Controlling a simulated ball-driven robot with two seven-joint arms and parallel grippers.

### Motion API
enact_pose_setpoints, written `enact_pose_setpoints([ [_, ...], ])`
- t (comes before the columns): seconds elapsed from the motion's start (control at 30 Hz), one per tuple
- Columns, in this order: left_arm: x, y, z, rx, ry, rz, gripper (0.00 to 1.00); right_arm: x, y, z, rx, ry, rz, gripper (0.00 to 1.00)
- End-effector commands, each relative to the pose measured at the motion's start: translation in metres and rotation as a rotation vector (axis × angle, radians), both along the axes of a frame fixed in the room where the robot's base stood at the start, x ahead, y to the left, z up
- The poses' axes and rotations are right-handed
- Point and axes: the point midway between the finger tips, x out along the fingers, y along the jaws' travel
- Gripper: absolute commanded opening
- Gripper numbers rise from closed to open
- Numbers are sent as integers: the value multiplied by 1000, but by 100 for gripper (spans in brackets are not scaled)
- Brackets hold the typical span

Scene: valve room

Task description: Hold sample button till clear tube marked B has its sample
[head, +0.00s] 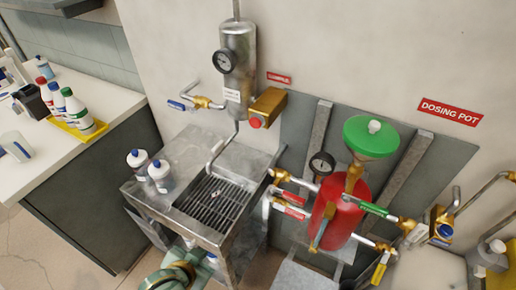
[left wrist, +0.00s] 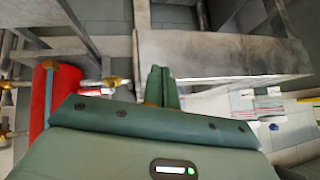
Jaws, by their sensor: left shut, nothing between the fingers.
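The red sample button (head: 255,122) sits on the end of a brass block (head: 269,103) beside the steel sample cylinder (head: 239,50) on the wall. A bent spout (head: 214,158) comes down from the cylinder over the sink grate (head: 207,203). My left gripper (head: 184,268) is low in front of the sink, well below and apart from the button. In the left wrist view its fingers (left wrist: 162,78) are shut and empty. My right gripper does not show.
Two capped bottles (head: 160,172) stand on the sink's left side. A blue-handled valve (head: 178,105) is left of the cylinder. The red dosing pot (head: 338,208) with green funnel (head: 371,136) and its pipes stand right. A counter with bottles and a yellow tray (head: 82,134) is left.

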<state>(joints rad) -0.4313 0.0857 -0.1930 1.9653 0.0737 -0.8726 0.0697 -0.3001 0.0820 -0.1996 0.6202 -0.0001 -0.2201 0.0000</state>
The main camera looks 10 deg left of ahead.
Motion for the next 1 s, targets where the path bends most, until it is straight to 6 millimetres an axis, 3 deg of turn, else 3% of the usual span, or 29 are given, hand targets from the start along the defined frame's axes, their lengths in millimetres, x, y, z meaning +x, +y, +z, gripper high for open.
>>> enact_pose_setpoints([
  [0.03, 10, -9, 15, -47, -48, 6, 0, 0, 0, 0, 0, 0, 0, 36],
  [0.27, 70, -75, 71, -537, -341, 86, 0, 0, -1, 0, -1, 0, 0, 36],
  [0.43, 107, -107, 139, -1033, -587, 182, 0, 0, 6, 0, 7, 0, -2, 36],
  [0.6, 126, -104, 199, -1531, -804, 294, 0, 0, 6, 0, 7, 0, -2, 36],
  [0.7, 130, -93, 221, -1764, -902, 351, 0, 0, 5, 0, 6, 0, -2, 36],
  [0.83, 130, -79, 233, -1970, -988, 408, 0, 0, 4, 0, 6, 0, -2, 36],
  [1.0, 129, -70, 238, -2086, -1038, 442, 0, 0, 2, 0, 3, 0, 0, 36],
])
